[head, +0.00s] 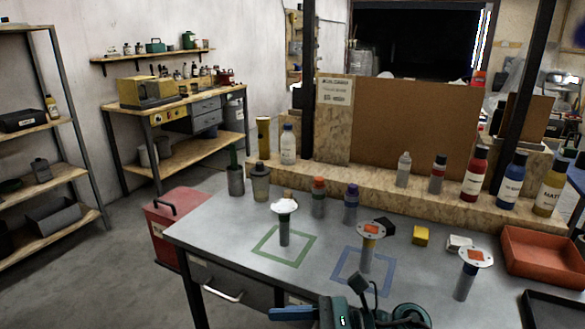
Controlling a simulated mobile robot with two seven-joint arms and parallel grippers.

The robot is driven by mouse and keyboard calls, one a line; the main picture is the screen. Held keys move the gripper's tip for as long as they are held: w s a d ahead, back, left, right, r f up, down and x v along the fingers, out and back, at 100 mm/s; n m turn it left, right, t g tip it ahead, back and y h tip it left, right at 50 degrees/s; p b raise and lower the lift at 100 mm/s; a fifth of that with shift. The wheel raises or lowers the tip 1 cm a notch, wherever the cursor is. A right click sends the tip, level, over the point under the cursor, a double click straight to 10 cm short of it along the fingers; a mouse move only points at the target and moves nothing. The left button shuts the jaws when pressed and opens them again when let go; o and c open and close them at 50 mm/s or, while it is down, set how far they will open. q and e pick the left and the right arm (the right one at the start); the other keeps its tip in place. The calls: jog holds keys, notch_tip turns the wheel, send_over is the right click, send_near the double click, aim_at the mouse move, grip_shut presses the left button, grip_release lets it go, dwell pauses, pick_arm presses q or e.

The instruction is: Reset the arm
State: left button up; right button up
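Part of one of my arms, dark with teal and blue pieces, shows at the bottom middle of the head view, in front of the table's near edge. I cannot tell which arm it is. No gripper fingers can be made out, so neither gripper shows clearly. The arm part appears to hold nothing. It hides part of the near table edge.
The grey table (217,237) bears a white-topped post (284,228) inside a green square, a post (367,256) at a blue square and another post (464,283). Bottles line the wooden ledge (336,172). An orange tray (545,258) sits right; a red box (172,228) stands left.

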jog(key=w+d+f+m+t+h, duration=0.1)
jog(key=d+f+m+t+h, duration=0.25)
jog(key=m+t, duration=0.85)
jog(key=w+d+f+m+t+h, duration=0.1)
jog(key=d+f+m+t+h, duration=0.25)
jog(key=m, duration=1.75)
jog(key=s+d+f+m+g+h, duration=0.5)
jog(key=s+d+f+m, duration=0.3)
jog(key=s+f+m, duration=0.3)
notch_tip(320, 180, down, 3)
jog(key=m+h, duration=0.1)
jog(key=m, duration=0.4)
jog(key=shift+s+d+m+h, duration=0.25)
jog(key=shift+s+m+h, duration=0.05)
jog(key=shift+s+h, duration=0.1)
